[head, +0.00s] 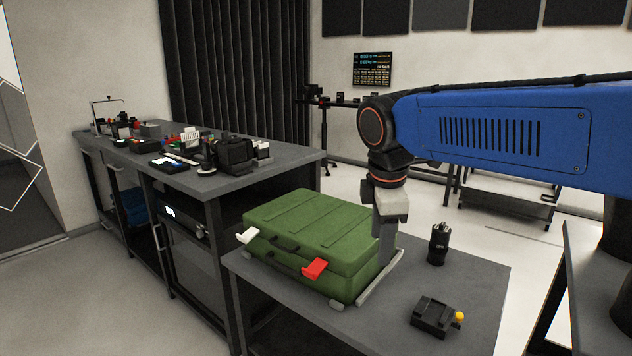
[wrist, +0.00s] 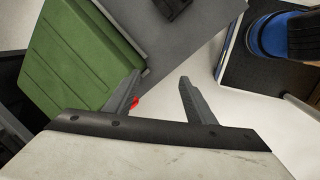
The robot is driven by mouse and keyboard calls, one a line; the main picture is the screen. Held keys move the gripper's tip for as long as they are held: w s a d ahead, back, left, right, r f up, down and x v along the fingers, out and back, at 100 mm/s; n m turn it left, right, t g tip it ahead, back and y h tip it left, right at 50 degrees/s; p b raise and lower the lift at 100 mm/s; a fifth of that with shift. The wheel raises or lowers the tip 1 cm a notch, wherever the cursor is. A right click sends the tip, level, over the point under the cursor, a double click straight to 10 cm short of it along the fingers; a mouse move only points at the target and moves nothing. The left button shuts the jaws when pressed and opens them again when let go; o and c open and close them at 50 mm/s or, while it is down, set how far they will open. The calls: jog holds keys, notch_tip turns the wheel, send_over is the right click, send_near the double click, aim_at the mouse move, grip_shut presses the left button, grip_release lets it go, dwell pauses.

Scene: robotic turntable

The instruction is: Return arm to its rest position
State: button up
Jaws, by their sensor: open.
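My arm reaches in from the right in the head view. My gripper (head: 386,243) points down beside the right end of the green case (head: 318,226). In the wrist view my gripper (wrist: 160,88) has its two fingers apart with nothing between them. The green case (wrist: 75,55) lies to the left of the fingers there, closed, and the left finger overlaps its edge in the picture. I cannot tell whether they touch. The case has one white latch (head: 248,236) and one red latch (head: 315,269) on its front.
The case stands on a grey table (head: 480,290). A black cylindrical tool (head: 438,243) and a black device with a yellow knob (head: 436,316) stand to its right. A long workbench (head: 270,158) with several tools is behind left. Another table edge (head: 590,285) is at the right.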

jog(key=s+d+f+m+t, duration=0.2)
jog(key=s+d+f+m, duration=1.2)
jog(key=s+d+m, duration=0.2)
jog(key=shift+s+f+m+y, duration=0.3)
jog(key=shift+s+f+m, duration=0.1)
jog(key=shift+s+m, duration=0.75)
jog(key=shift+s, duration=0.1)
